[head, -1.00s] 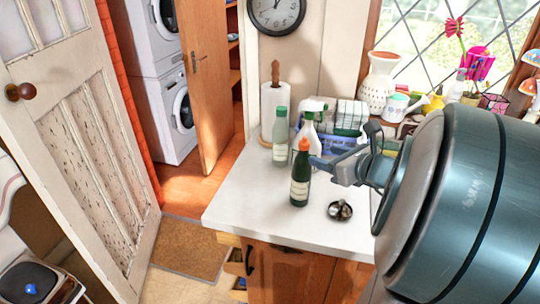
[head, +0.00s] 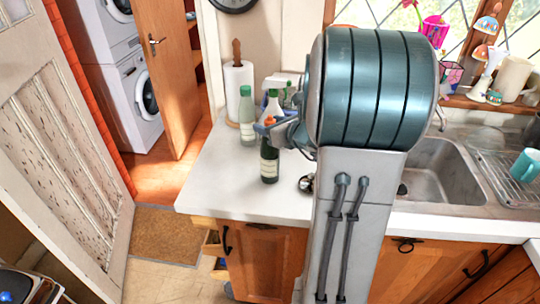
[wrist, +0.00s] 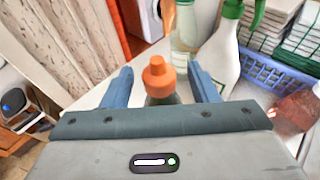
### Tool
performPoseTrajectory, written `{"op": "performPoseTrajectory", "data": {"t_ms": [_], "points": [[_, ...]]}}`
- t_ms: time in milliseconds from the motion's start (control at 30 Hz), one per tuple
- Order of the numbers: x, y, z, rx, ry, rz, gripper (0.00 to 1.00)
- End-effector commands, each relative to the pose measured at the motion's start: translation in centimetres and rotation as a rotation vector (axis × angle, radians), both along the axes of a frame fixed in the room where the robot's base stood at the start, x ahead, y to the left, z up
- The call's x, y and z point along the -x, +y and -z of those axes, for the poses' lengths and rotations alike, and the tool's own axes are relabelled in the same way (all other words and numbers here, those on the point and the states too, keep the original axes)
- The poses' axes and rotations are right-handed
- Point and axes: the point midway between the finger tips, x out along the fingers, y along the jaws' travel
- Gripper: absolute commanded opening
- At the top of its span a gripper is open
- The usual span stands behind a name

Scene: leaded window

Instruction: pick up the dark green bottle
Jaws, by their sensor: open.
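The dark green bottle (head: 269,160) with a pale label and an orange cap stands upright on the white counter. In the wrist view its orange cap (wrist: 159,77) sits between my two blue fingers, with a gap on each side. My gripper (head: 267,128) is open at the height of the bottle's neck and partly covers it in the head view. The lower body of the bottle is hidden in the wrist view by my gripper's palm.
A pale green bottle (head: 247,118) and a white spray bottle (wrist: 222,52) stand just behind. A paper towel roll (head: 238,88) is at the back left. A small metal object (head: 306,183) lies to the right. The counter's front left is clear.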

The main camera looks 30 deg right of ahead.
Motion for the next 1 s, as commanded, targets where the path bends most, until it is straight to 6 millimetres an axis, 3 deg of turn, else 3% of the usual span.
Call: {"op": "performPoseTrajectory", "data": {"t_ms": [200, 433, 467, 633, 1000], "points": [[-1.9, 0.4, 0.5, 0.001, 0.000, 0.000, 0.54], [-2.0, 0.4, 0.6, 0.001, -0.001, 0.000, 0.54], [-2.0, 0.4, 0.6, 0.001, -0.001, 0.000, 0.51], [-2.0, 0.3, 0.6, 0.001, 0.000, 0.001, 0.04], [-2.0, 0.3, 0.3, 0.001, -0.003, -0.001, 0.01]]}}
